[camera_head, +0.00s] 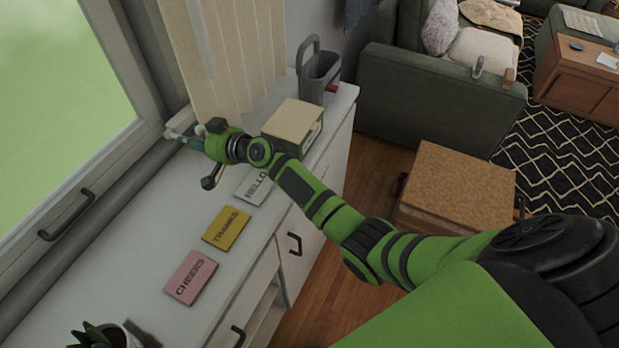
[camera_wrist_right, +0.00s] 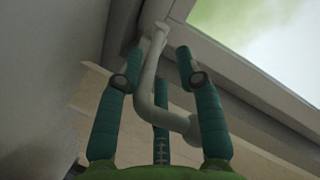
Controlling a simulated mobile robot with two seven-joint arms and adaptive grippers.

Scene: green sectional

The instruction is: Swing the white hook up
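The white hook (camera_wrist_right: 147,88) is in the right wrist view. It is a pale curved bar that runs down from the window frame and bends to the right at its lower end. My right gripper (camera_wrist_right: 160,85) has its teal fingers spread on both sides of the hook, with a third finger behind the lower bend. I cannot tell whether any finger touches the hook. In the head view my right gripper (camera_head: 183,133) is at the window frame, beside the curtain, and largely covers the hook. My left gripper is in neither view.
My right arm reaches over a white cabinet (camera_head: 140,235). On it are a pink card (camera_head: 191,277), a yellow card (camera_head: 227,229), a white card (camera_head: 255,187), a box (camera_head: 294,125), a grey holder (camera_head: 318,75) and a plant (camera_head: 97,335). A beige curtain (camera_head: 235,60) hangs close by.

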